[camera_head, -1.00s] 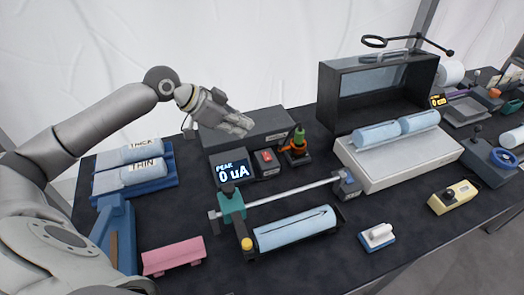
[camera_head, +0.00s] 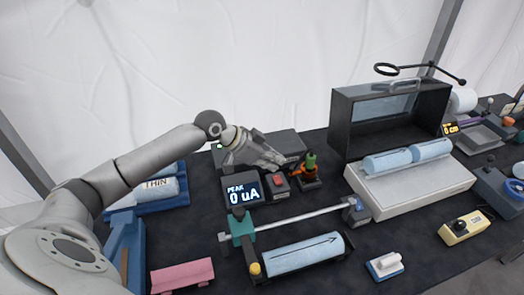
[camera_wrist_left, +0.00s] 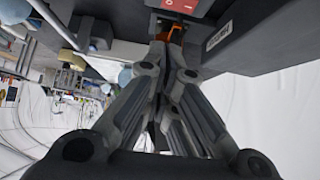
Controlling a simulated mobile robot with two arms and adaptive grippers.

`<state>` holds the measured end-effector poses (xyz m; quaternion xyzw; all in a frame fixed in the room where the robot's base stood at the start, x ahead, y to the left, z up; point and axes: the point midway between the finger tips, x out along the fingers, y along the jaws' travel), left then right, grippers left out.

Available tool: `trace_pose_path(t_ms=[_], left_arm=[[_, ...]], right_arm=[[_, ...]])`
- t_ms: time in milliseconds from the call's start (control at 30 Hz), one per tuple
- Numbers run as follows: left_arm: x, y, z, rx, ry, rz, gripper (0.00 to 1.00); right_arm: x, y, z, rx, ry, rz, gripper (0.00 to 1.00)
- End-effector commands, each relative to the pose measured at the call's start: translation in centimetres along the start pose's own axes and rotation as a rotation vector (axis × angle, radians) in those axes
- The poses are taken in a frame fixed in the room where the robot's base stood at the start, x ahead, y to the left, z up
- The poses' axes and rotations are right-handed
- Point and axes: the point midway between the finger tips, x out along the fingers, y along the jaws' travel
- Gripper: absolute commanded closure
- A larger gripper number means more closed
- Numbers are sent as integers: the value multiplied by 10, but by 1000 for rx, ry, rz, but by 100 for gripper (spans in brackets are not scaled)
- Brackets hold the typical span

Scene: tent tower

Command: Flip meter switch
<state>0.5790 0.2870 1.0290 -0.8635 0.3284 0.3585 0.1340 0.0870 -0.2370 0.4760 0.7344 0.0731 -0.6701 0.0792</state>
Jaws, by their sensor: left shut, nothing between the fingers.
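The meter (camera_head: 242,190) is a dark box whose screen reads "PEAK 0 uA". The red rocker switch (camera_head: 279,181) sits on a small dark box just right of the screen. It also shows at the top of the left wrist view (camera_wrist_left: 178,7), with its marks visible. My left gripper (camera_head: 280,163) is shut and empty, just behind and above the switch box. In the left wrist view the fingertips (camera_wrist_left: 167,35) are close to the switch's edge; I cannot tell whether they touch. My right gripper is out of view.
A green and orange piece (camera_head: 309,167) stands close right of the switch. A teal clamp with a metal rod (camera_head: 295,217) and a blue roll (camera_head: 300,254) lie in front. A grey box (camera_head: 280,143) stands behind. A white-based case (camera_head: 410,185) is at right.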

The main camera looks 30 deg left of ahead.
Motion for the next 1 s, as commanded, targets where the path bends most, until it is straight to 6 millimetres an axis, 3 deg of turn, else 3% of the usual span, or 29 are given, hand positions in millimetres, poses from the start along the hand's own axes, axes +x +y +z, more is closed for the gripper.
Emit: trace_pose_path(t_ms=[100, 333, 1000], left_arm=[[21, 1, -3, -2, 1, 2, 100], [43, 0, 22, -2, -1, -1, 100], [54, 3, 34, 0, -1, 0, 100]], right_arm=[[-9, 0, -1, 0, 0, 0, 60], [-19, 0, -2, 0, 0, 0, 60], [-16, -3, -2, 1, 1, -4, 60]])
